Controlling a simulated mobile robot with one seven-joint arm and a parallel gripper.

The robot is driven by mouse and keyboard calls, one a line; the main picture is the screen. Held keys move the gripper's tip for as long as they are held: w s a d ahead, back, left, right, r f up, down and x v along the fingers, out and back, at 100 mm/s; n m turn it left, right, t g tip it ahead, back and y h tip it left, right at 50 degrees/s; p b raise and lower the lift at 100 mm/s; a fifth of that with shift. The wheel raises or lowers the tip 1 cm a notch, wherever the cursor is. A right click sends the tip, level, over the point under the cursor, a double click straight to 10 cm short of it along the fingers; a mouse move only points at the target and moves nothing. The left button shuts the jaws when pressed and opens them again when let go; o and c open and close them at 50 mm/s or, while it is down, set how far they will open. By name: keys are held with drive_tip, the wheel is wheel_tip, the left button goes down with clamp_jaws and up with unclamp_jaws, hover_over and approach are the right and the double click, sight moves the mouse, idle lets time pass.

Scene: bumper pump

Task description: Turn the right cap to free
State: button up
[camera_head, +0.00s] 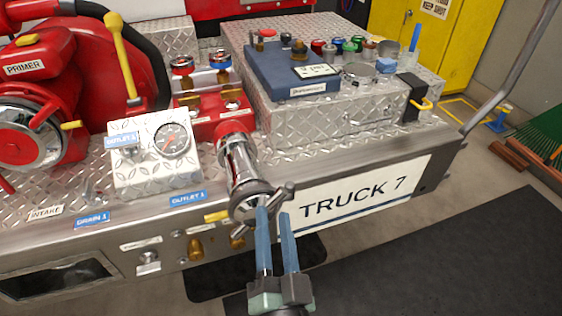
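A chrome outlet pipe (237,160) comes forward from the red pump body over the truck's front edge. Its near end carries a round metal cap (246,203) with dark lugs, one pointing up right (288,190) and one pointing down left. My gripper (273,211) comes up from below with two long blue fingers. The fingers are apart, with a gap between them. The left fingertip overlaps the cap's lower right in the picture, and the right fingertip is just below the upper right lug. I cannot tell whether either touches.
A gauge box (156,155) stands left of the pipe. A blue case (292,72) and several coloured caps sit on the diamond-plate box behind. The bumper face has a TRUCK 7 plate (355,200) and brass valves (195,248). The floor at right is open around a dark mat (440,260).

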sight(280, 200)
drive_tip(key=s+d+f+m+g+h+p, duration=0.1)
drive_tip(key=s+f+m+p, duration=0.1)
drive_tip(key=s+f, duration=0.15)
drive_tip(key=w+p, duration=0.3)
drive_tip(key=w, duration=1)
drive_tip(key=shift+f, duration=0.15)
clamp_jaws()
idle(1.1)
